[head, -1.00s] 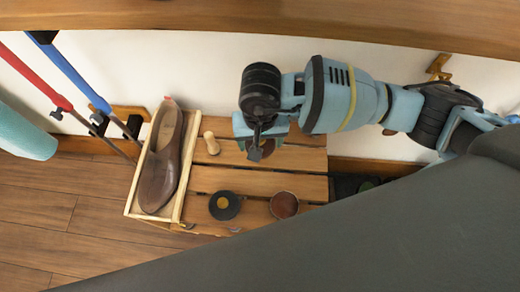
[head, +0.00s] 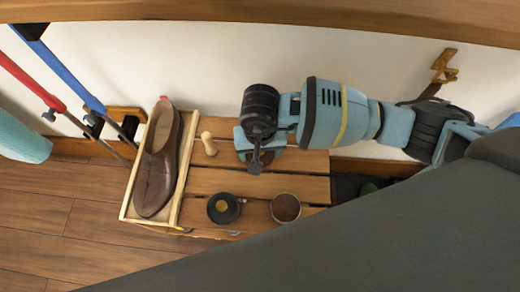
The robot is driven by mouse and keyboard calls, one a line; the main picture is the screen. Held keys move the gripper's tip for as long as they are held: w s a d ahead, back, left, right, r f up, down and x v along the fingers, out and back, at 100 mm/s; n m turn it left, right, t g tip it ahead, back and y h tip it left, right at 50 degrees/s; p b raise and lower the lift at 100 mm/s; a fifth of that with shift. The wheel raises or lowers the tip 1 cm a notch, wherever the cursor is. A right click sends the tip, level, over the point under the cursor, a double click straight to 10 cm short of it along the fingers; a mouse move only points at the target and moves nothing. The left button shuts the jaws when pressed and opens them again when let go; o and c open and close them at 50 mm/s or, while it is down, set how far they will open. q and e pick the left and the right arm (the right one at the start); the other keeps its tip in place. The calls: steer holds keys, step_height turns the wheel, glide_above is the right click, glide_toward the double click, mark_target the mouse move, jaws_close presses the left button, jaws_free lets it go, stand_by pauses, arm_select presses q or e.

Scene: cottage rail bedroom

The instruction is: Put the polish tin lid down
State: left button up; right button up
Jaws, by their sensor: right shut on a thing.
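My right gripper (head: 256,164) points down over the back middle of a slatted wooden crate top (head: 215,181). I cannot tell whether the lid touches the slats. An open round tin with brown contents (head: 286,207) stands at the front right of the crate top. My left gripper is not in view.
A brown shoe (head: 158,172) lies in a shallow wooden tray (head: 127,207) on the left. A small wooden peg-like piece (head: 209,144) stands behind the middle slats. Red (head: 30,82) and blue (head: 62,72) poles lean at the far left. Bare slats show between these things.

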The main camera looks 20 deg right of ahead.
steer(key=o, duration=0.9)
steer(key=shift+f, duration=0.1)
steer(key=shift+o, duration=0.2)
step_height(320, 180, up, 12)
steer(key=p, duration=0.3)
